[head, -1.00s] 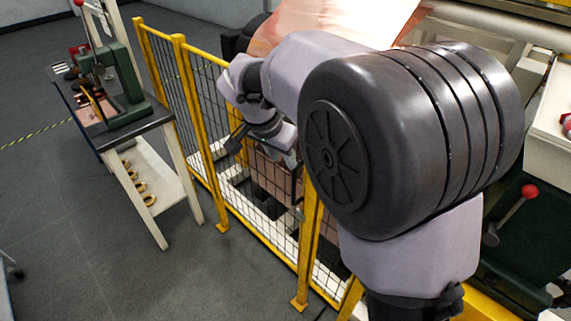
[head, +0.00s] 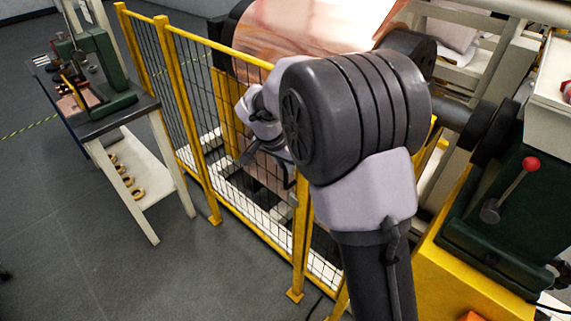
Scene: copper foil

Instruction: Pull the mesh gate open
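The mesh gate (head: 222,165) is a yellow-framed panel of dark wire mesh standing upright in the yellow fence. It spans between a yellow post on the left (head: 187,120) and one on the right (head: 301,245), and I see no clear gap at either side. My gripper (head: 268,162) is at the gate's right part, near the right post. Its dark fingers are small and partly covered by my arm, so I cannot tell whether they are open or shut, or touching the gate. A dark handle-like piece (head: 289,181) shows beside the right post.
A workbench (head: 122,118) with a green press stands left of the fence, with yellow rings on its lower shelf. Grey floor (head: 120,265) is clear in front of the gate. Copper foil (head: 310,30) and machinery are behind it. A green machine with a red-knobbed lever (head: 531,164) is at right.

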